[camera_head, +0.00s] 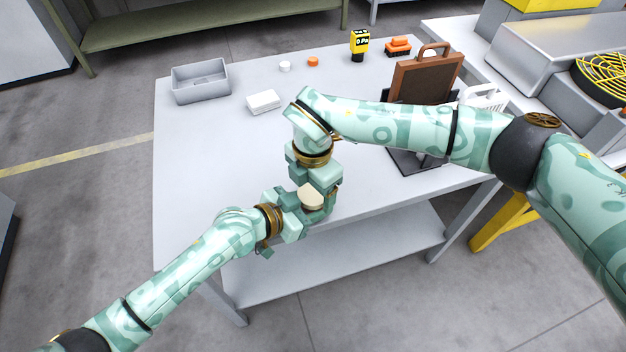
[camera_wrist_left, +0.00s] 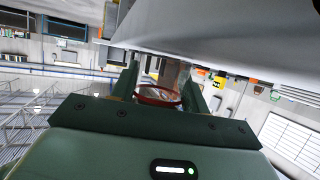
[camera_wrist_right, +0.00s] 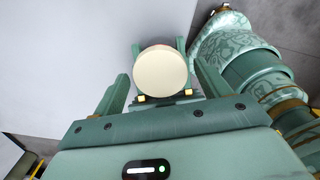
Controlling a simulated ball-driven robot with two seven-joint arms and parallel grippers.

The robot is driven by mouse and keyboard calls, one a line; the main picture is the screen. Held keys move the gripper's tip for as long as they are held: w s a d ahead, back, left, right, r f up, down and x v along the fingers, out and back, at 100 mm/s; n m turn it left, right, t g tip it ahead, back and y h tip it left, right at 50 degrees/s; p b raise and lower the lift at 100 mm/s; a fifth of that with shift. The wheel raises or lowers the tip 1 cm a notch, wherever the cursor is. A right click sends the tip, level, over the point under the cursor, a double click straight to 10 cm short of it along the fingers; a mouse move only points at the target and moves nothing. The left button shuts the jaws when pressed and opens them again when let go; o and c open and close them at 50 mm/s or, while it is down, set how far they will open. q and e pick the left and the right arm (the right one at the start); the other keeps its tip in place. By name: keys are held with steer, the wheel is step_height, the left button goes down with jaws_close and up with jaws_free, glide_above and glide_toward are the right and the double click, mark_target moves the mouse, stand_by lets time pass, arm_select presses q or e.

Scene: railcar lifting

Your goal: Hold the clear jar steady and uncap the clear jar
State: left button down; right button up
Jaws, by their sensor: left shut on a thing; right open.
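The clear jar shows in the left wrist view (camera_wrist_left: 160,98) as a see-through body with a reddish ring, between the fingers of my left gripper (camera_wrist_left: 158,88). My left gripper is shut on it near the table's front edge. The jar's round cream cap (camera_wrist_right: 162,71) faces my right wrist camera and also shows in the head view (camera_head: 312,196). My right gripper (camera_wrist_right: 163,82) is open, with its fingers on either side of the cap and a visible gap to each. The jar's body is mostly hidden by the grippers in the head view.
On the white table (camera_head: 200,160) are a grey bin (camera_head: 201,84), a white box (camera_head: 264,102), a white cap (camera_head: 285,66), an orange cap (camera_head: 313,61), a yellow-black device (camera_head: 360,44), an orange block (camera_head: 398,46) and a brown board (camera_head: 424,79).

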steer(key=c, duration=1)
steer(key=n, duration=0.6)
steer(key=shift+n, duration=0.4)
